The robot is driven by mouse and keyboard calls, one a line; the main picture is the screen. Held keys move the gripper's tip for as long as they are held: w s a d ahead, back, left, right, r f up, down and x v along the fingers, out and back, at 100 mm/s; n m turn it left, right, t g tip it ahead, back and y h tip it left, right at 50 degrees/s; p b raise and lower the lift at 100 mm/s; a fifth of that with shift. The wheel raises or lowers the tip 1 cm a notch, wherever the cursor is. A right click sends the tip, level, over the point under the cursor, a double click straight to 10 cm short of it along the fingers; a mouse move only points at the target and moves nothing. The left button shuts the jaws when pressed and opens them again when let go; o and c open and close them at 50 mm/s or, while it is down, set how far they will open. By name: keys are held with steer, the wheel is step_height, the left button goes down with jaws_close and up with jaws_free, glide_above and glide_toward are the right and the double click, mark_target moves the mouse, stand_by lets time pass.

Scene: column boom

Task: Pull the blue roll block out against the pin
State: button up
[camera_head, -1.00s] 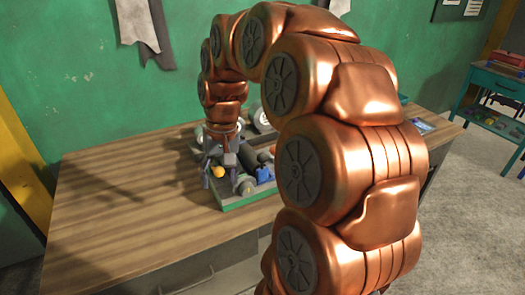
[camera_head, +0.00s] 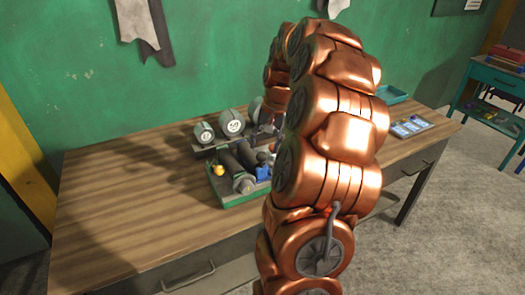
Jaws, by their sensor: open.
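The blue roll block (camera_head: 263,173) sits low on the right part of a green-based fixture (camera_head: 232,198), close to dark cylindrical rollers (camera_head: 232,165). Part of it may be hidden by my arm. The pin cannot be made out clearly; a small yellow knob (camera_head: 218,169) stands at the fixture's left side. My gripper (camera_head: 267,128) is open, partly hidden behind my copper arm. It is above and behind the blue block in the picture, apart from it, near the back of the fixture.
Round grey weights (camera_head: 232,121) stand on a dark rack behind the fixture. A teal tray (camera_head: 391,95) and a flat card (camera_head: 410,127) lie at the table's right. The wooden tabletop (camera_head: 120,200) on the left is clear. A green wall is behind.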

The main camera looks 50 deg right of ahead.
mark_target(262, 153)
steer(key=shift+w+a+f+p, duration=0.15)
steer(key=shift+f+p, duration=0.15)
steer(key=shift+f, duration=0.75)
steer(key=shift+w+a+f+p, duration=0.15)
steer(key=shift+f+p, duration=0.1)
steer(key=shift+f, duration=0.75)
steer(key=shift+c, duration=0.3)
jaws_close()
